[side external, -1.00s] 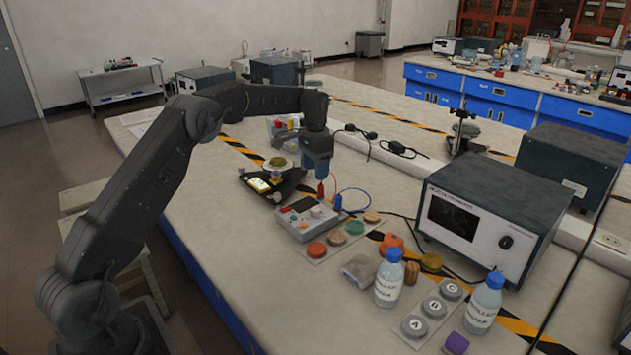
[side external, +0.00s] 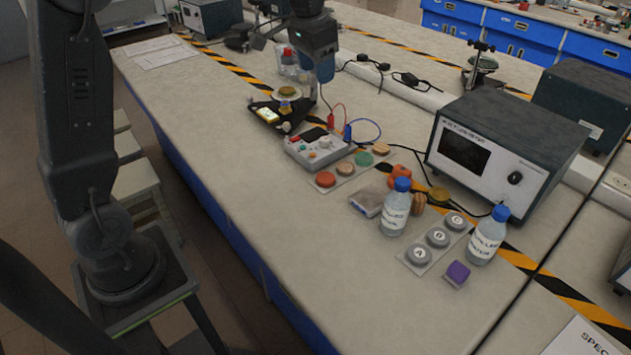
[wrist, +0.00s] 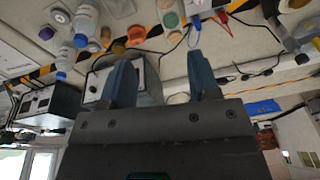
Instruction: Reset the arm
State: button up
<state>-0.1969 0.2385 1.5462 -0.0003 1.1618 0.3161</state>
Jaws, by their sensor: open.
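My gripper (wrist: 160,75) shows in the wrist view with two blue fingers spread apart and nothing between them. In the side view, the blue end of my arm (side external: 319,58) hangs above the bench, behind the grey instrument box (side external: 314,148) with its red and blue leads. It is clear of the bench top (side external: 260,170). My upper arm stands near upright at the left of the side view, and its elbow is out of frame.
Two labelled bottles (side external: 396,208) (side external: 486,236), a purple block (side external: 457,273), a strip of lettered grey discs (side external: 438,237) and coloured discs (side external: 345,168) lie front right. A large boxy instrument (side external: 500,150) stands behind. A dark scale-like device (side external: 270,112) lies near the arm's end.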

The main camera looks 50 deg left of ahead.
jog(key=s+d+r+t, duration=0.1)
jog(key=s+d, duration=0.2)
jog(key=s, duration=0.4)
jog(key=s+d+r+t, duration=0.1)
jog(key=s+d+r, duration=0.15)
jog(key=s, duration=0.45)
jog(key=s+d+f, duration=0.1)
jog(key=s+f, duration=0.2)
jog(key=s, duration=0.2)
jog(key=s+d+f+n+t, duration=0.1)
jog(key=s+d+f, duration=0.1)
jog(key=s, duration=0.4)
jog(key=shift+s+d+f, duration=0.15)
jog(key=shift+d+f, duration=0.1)
jog(key=shift+f, duration=0.15)
